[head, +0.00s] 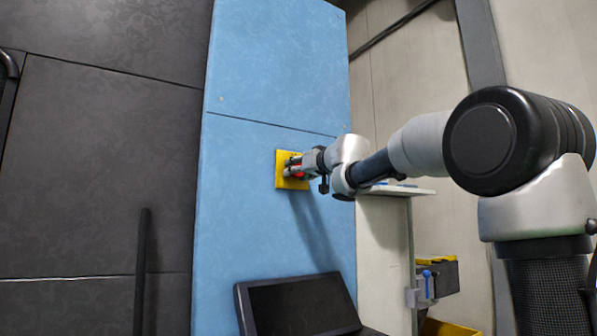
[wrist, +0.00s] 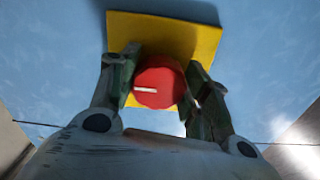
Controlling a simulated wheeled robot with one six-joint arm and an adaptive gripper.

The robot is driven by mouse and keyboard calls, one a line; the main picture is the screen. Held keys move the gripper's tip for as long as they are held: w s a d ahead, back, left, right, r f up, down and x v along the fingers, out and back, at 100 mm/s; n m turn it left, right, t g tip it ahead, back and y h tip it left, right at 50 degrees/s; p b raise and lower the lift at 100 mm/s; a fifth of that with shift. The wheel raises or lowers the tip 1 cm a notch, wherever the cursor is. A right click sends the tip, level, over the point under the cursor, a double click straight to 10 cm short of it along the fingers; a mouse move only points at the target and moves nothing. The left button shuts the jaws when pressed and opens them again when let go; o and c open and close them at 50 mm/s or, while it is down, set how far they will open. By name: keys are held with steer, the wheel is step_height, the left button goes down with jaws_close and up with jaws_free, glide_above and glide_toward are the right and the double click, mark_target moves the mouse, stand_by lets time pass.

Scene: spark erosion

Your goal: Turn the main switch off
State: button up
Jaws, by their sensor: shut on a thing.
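The main switch is a red round knob (wrist: 160,83) with a white mark, on a yellow square plate (head: 281,180) fixed to a blue panel. In the wrist view the yellow plate (wrist: 165,32) shows behind the knob, and the white mark lies nearly level, on the knob's left half. My gripper (wrist: 161,82) has one finger on each side of the knob and is shut on it. In the head view my gripper (head: 293,166) reaches the plate from the right and covers most of the knob.
The blue panel (head: 265,70) is flat around the plate. A dark screen (head: 300,306) juts out below it. A pale shelf (head: 400,190) stands right of the panel, under my arm. A yellow bin (head: 447,327) is at the lower right.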

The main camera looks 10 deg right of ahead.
steer(key=shift+n, duration=0.3)
steer(key=n, duration=0.8)
steer(key=shift+d+n, duration=0.15)
steer(key=shift+n, duration=0.25)
steer(key=n, duration=0.4)
steer(key=shift+r+n, duration=0.1)
steer(key=shift+n, duration=2.1)
steer(key=o, duration=1)
